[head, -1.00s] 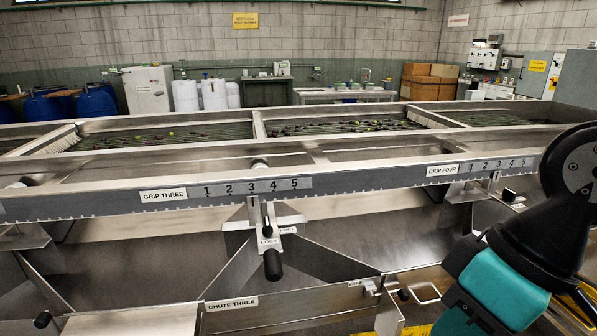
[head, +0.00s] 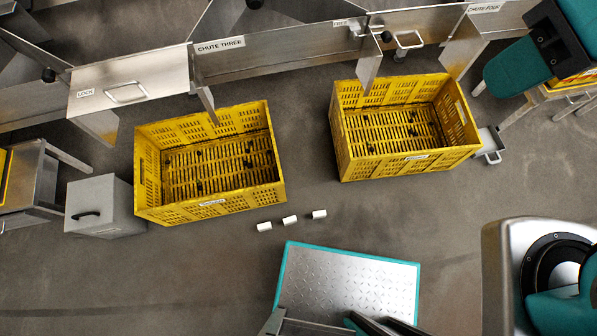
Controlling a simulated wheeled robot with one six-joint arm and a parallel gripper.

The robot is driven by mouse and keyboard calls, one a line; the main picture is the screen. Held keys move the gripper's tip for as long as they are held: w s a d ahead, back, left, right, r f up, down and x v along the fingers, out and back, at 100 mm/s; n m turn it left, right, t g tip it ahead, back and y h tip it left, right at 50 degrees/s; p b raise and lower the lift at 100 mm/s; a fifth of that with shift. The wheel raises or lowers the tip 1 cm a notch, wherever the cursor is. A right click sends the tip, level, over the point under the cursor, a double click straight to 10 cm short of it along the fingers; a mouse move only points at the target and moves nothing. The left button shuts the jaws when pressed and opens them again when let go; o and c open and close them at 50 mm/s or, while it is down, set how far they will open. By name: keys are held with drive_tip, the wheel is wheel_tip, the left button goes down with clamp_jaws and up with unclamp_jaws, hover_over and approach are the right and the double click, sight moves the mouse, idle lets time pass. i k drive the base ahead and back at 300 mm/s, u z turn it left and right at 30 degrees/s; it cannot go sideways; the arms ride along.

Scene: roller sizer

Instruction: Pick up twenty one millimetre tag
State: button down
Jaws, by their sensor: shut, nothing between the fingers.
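Three small white blocks lie apart in a loose row on the grey floor, in front of the yellow crates. They are the left white block (head: 264,226), the middle white block (head: 290,219) and the right white block (head: 319,214). They look alike, and no marking on them can be read, so I cannot tell whether one is the twenty one millimetre tag. Parts of my teal and black arm show at the top right and bottom right.
A left yellow crate (head: 146,170) and a right yellow crate (head: 343,150) stand on the floor under metal chutes, one marked CHUTE THREE (head: 220,45). Both look empty. A grey box (head: 100,205) stands at the left. Floor around the blocks is clear.

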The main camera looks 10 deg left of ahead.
sight(292, 219)
drive_tip(key=u, duration=0.15)
drive_tip(key=k, duration=1.05)
drive_tip(key=u, duration=0.6)
